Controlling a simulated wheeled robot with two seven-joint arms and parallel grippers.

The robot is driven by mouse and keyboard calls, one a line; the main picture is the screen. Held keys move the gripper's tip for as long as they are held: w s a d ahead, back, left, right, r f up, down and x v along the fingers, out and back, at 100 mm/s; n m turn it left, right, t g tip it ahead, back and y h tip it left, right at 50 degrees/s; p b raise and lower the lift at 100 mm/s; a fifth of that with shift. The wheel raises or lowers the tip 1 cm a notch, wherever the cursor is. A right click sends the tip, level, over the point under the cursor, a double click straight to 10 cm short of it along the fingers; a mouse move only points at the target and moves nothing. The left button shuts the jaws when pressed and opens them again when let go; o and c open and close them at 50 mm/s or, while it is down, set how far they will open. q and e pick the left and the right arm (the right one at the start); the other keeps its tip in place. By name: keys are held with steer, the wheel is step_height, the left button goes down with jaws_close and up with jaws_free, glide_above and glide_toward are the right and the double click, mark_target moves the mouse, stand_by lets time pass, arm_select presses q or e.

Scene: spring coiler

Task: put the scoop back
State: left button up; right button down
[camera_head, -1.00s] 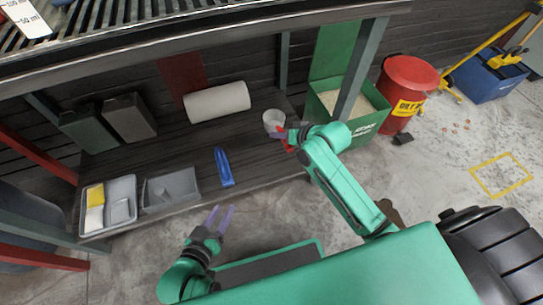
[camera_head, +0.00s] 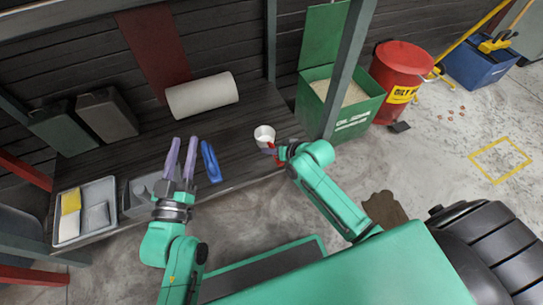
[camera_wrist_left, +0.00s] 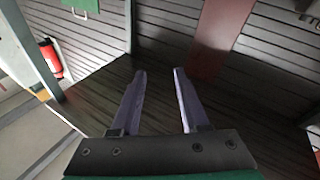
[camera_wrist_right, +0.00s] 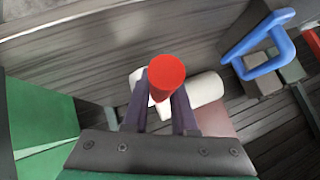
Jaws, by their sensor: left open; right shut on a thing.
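The scoop is a white cup (camera_head: 264,133) with a red handle (camera_wrist_right: 166,76). My right gripper (camera_head: 281,152) is shut on the red handle, with the cup above the right part of the shelf in the head view. My left gripper (camera_head: 183,142) is open and empty, in front of the shelf's middle. In the left wrist view its fingers (camera_wrist_left: 160,73) are apart with nothing between them.
A green bin (camera_head: 312,104) of pale granules stands right of the shelf, its lid up, behind a grey post (camera_head: 350,70). On the shelf (camera_head: 235,170) are a white roll (camera_head: 202,95), a blue handled object (camera_head: 211,162), dark canisters (camera_head: 107,114) and a grey tray (camera_head: 111,186). A red can (camera_head: 402,70) stands further right.

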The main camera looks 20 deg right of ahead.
steer(key=shift+f+b, duration=0.45)
steer(key=shift+f, duration=0.35)
steer(key=shift+f+b, duration=0.45)
steer(key=shift+f, duration=0.3)
arm_select(q)
step_height(320, 180, up, 19)
steer(key=a+m+t+h, duration=0.1)
steer(key=a+t+h, duration=0.1)
steer(key=t, duration=0.4)
steer(key=shift+a+m+h, duration=0.2)
steer(key=shift+m+h, duration=0.1)
steer(key=shift+r, duration=0.1)
arm_select(e)
steer(key=c, duration=0.7)
jaws_free()
steer(key=shift+f, duration=0.15)
steer(key=shift+r, duration=0.2)
